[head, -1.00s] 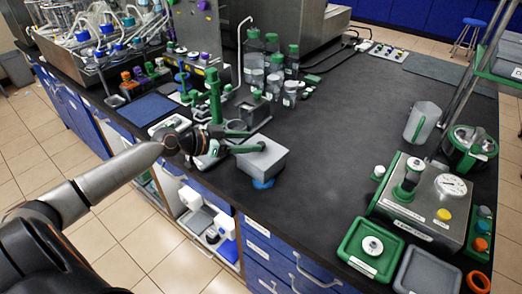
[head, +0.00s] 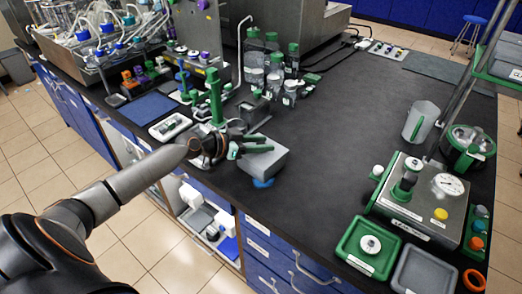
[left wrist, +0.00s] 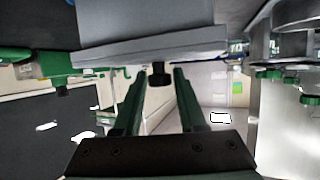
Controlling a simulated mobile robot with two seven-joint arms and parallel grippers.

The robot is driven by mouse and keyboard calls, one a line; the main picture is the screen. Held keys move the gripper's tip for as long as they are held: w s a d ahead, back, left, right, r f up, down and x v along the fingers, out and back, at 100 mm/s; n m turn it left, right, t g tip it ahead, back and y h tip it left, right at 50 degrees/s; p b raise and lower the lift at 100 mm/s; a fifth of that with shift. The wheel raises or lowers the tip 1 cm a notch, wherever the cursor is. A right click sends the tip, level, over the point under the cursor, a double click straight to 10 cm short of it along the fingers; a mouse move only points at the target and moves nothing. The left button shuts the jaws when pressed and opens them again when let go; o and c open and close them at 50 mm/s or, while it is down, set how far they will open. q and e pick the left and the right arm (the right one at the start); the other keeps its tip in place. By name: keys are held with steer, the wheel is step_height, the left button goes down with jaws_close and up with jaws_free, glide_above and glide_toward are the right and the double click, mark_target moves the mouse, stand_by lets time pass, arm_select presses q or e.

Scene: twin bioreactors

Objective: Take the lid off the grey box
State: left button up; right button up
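The grey box (head: 265,163) stands near the front edge of the dark counter, with its lid on. My left gripper (head: 256,144) reaches in from the left, and its two green fingers are apart at the box's top. In the left wrist view, which looks upside down, the grey box and its wider lid rim (left wrist: 150,49) fill the upper part. A small black knob (left wrist: 160,74) shows at the lid, between the tips of my left gripper (left wrist: 160,78). I cannot tell whether the fingers touch it. My right gripper is not in view.
A green stand (head: 215,98) and several green-capped bottles (head: 273,65) are behind the gripper. A small blue round thing (head: 263,183) sits at the box's front. The counter's middle (head: 350,125) is clear. A gauge unit (head: 425,200) and a green tray (head: 345,247) stand at the right.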

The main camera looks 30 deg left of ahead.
mark_target(261, 143)
arm_select(q)
jaws_close()
stand_by(0.4)
steer(key=shift+r, duration=0.5)
step_height(261, 143, up, 2)
steer(key=shift+r, duration=0.2)
steer(key=s+a+r+p, duration=0.1)
steer(key=s+r, duration=0.8)
steer(key=s, duration=0.5)
steer(key=shift+r, duration=0.25)
